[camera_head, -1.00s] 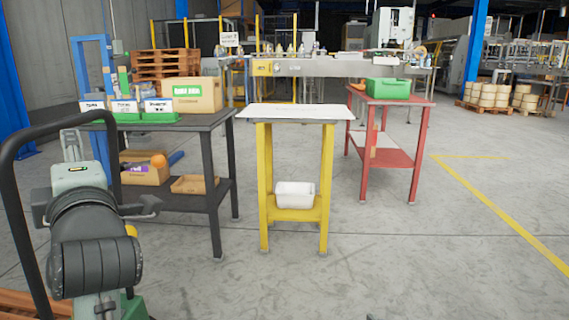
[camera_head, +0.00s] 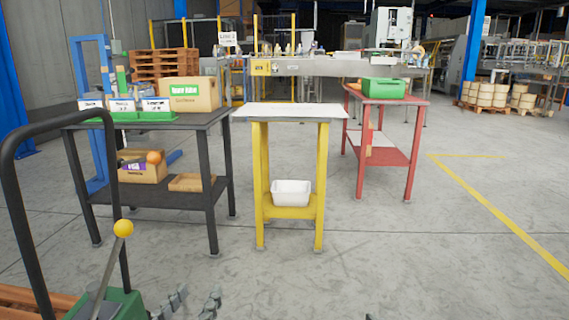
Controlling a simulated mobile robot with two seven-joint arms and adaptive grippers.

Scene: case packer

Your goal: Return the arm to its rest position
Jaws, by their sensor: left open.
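My left gripper (camera_head: 193,302) shows only at the bottom edge of the head view, left of centre. Its grey jointed fingers stand apart with nothing seen between them. The rest of my left arm is out of the picture. The fingers are low in front of the dark table (camera_head: 147,124) and the yellow table (camera_head: 290,113), clear of both.
A black hoop handle (camera_head: 15,190) and a yellow-knobbed lever (camera_head: 123,229) on a green base stand close at the lower left. The dark table holds a cardboard box (camera_head: 189,94). A white bin (camera_head: 291,192) sits on the yellow table's shelf. Floor at right is clear.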

